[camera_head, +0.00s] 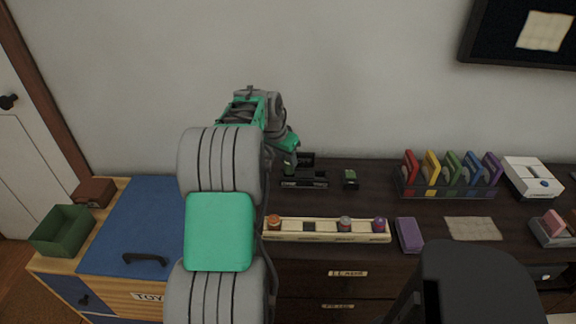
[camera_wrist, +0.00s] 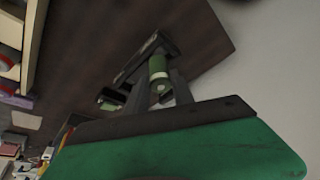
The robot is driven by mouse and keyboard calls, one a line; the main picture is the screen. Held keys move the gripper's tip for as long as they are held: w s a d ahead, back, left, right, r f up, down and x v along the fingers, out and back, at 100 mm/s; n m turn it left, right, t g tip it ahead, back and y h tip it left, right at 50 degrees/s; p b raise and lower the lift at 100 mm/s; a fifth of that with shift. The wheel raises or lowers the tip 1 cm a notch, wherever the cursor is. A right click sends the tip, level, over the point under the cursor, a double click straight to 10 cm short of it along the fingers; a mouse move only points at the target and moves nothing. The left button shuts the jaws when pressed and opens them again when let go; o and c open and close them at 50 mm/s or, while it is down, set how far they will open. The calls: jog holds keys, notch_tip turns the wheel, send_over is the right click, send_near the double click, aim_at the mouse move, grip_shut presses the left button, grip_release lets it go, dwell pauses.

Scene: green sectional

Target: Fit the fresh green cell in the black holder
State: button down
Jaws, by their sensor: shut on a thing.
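The green cell (camera_wrist: 158,66), a small cylinder with a pale end, is between the fingers of my gripper (camera_wrist: 160,88) in the wrist view. My gripper is shut on it. The black holder (camera_wrist: 138,58) is right beside the cell's far end; I cannot tell whether the cell touches it or sits in it. In the head view the black holder (camera_head: 312,183) stands on the dark cabinet top, and my gripper (camera_head: 290,163) is at its left end, largely hiding the cell. A second small green-and-black item (camera_head: 350,179) stands to the holder's right.
A long pale tray (camera_head: 328,237) with several small round items lies in front of the holder. A purple block (camera_head: 409,235), a cloth (camera_head: 472,228) and a rack of coloured pieces (camera_head: 445,192) are to the right. The wall is close behind. A green box (camera_head: 63,230) is far left.

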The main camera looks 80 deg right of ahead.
aim_at(288, 166)
jog(key=shift+d+f, duration=0.35)
notch_tip(288, 166, down, 4)
jog(key=shift+d+r, duration=0.1)
jog(key=shift+r, duration=0.15)
jog(key=shift+d+f, duration=0.1)
jog(key=shift+d, duration=0.05)
